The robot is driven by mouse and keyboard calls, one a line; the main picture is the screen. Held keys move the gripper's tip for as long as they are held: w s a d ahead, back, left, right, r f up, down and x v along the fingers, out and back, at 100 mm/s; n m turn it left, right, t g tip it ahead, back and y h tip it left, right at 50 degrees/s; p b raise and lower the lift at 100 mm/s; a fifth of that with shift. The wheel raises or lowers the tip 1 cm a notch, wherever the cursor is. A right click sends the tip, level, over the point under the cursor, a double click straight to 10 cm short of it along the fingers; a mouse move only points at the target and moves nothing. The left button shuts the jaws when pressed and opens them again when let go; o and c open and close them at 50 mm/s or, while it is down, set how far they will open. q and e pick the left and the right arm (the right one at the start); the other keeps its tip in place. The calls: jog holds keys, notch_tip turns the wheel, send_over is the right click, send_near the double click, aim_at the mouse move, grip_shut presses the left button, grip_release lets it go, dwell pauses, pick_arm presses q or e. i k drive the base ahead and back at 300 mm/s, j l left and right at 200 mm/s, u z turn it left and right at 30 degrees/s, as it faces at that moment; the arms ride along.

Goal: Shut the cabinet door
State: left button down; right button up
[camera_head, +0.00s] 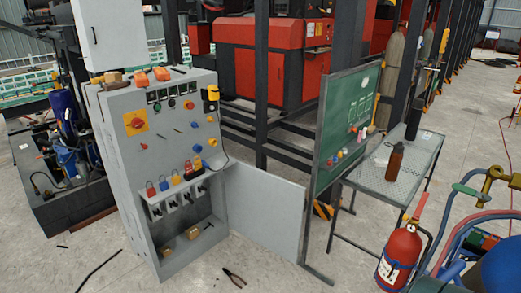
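The grey control cabinet (165,125) stands left of centre. Its upper panel carries switches, lamps and a red-and-yellow rotary knob. Its door (265,212) is a plain grey panel, swung wide open to the right of the lower compartment. The open compartment (180,222) shows a shelf with several coloured padlocks, hanging dark-and-white parts below them, and small brownish items on its floor. Neither of my grippers is in view, and nothing of mine touches the door.
Pliers (234,278) lie on the floor in front of the door. A green board (345,125) and a metal table (405,165) with a brown bottle (394,162) stand to the right. A red fire extinguisher (400,250) stands at front right. Open concrete floor lies before the cabinet.

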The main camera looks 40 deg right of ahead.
aim_at(267, 208)
jog(key=i+z, duration=0.4)
jog(key=i+j+z, duration=0.1)
jog(key=i+z, duration=0.2)
jog(key=z, duration=0.15)
jog(key=i+j+z, duration=0.2)
jog(key=z, duration=0.2)
jog(key=i+j+z, duration=0.1)
jog(key=i+z, duration=0.15)
jog(key=z, duration=0.15)
jog(key=i+j+z, duration=0.2)
jog(key=z, duration=0.2)
jog(key=i+j+z, duration=0.2)
jog(key=z, duration=0.2)
jog(key=i+j+z, duration=0.1)
jog(key=j+z, duration=0.3)
jog(key=i+j+z, duration=0.15)
jog(key=j+z, duration=0.2)
jog(key=j, duration=0.15)
jog(key=i+j+z, duration=0.15)
jog(key=j+z, duration=0.2)
jog(key=j, duration=0.2)
jog(key=j+z, duration=0.3)
jog(key=j, duration=0.2)
